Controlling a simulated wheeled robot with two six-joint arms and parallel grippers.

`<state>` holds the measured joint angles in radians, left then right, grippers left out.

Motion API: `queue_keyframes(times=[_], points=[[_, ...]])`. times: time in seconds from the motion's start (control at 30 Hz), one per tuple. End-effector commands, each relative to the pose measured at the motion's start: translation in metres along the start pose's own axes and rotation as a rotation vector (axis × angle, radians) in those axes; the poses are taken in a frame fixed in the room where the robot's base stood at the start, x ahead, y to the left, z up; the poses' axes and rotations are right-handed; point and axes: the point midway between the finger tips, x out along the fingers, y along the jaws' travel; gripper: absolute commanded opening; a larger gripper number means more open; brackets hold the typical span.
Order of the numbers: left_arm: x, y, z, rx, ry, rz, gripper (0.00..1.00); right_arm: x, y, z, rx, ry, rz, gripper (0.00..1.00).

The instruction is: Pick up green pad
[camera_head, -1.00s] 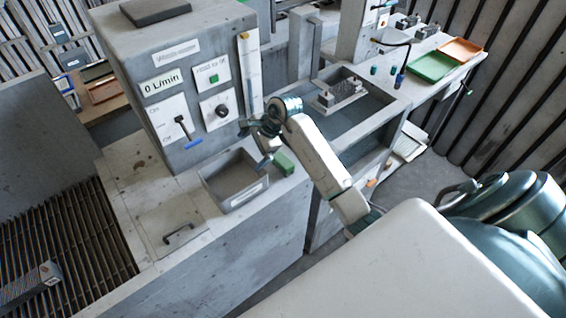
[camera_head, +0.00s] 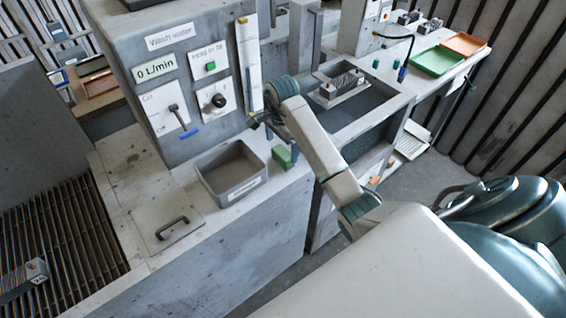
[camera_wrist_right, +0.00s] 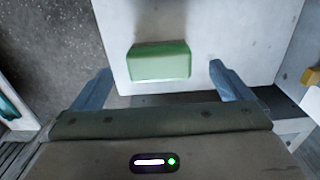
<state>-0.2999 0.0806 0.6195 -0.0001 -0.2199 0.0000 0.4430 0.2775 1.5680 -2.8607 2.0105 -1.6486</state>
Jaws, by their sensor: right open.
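The green pad (camera_head: 281,157) is a small green block on the light worktop, just right of the grey tray in the head view. In the right wrist view the green pad (camera_wrist_right: 159,62) lies ahead, near the edge of the pale surface, between the lines of the two fingers. My right gripper (camera_head: 281,142) is over the pad, with its blue-grey fingers pointing down. In the wrist view its fingers (camera_wrist_right: 160,73) are spread wide, with nothing held between them. Whether they reach down to the pad's height is unclear. My left gripper is not in view.
The grey open tray (camera_head: 206,190) stands left of the pad. The grey control box (camera_head: 165,85) with switches rises behind it. A metal fixture (camera_head: 342,88) sits on the bench at the right. The counter's front edge is close to the pad.

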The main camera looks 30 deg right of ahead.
Motion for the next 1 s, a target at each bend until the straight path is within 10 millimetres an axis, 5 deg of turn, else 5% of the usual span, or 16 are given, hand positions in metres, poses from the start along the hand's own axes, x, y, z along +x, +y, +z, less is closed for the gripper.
queue_keyframes(times=[0.5,0.77,1.0], points=[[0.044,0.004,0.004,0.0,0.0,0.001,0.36,0.05,0.001,-0.005,0.001,0.003,0.002,0.98],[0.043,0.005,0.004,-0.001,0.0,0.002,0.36,0.052,0.001,-0.005,0.0,0.003,0.001,0.98],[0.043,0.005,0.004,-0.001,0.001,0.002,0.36,0.052,0.001,-0.005,0.0,0.003,0.001,0.55]])
